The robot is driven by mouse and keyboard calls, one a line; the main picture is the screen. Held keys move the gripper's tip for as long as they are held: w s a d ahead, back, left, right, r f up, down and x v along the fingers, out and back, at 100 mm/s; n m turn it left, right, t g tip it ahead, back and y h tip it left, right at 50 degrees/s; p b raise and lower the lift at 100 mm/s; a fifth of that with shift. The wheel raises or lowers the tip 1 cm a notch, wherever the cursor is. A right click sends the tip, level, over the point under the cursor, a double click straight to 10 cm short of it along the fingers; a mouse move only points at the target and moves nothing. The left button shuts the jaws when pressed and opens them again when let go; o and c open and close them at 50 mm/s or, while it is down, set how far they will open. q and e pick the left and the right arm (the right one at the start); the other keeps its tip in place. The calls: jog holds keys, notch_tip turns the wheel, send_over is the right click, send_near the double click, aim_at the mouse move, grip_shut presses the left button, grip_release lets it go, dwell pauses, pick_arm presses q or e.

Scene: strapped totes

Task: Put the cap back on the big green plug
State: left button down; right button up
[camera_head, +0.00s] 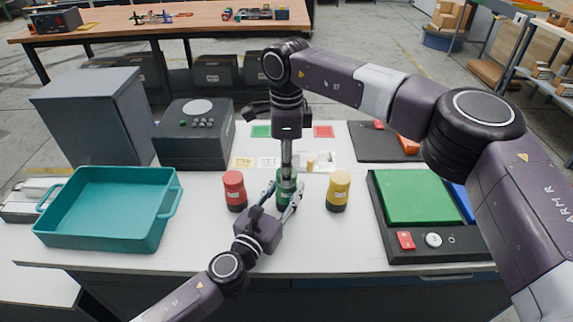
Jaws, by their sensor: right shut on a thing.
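The big green plug (287,198) stands upright on the white table between a red plug and a yellow plug. My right gripper (287,168) points straight down over it and is shut on the green cap (286,174), at the plug's top. The line between cap and plug is too small to tell, so I cannot tell if the cap is seated. My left gripper (282,196) reaches in from the front, with one finger on each side of the plug. I cannot tell whether its fingers touch the plug.
The red plug (234,190) and yellow plug (338,191) stand close on either side. A teal tote (105,240) is at left, a green-topped panel (415,197) at right. A dark box (193,150) and small pieces (311,161) lie behind.

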jog(key=shift+f, duration=0.55)
dwell(0.4)
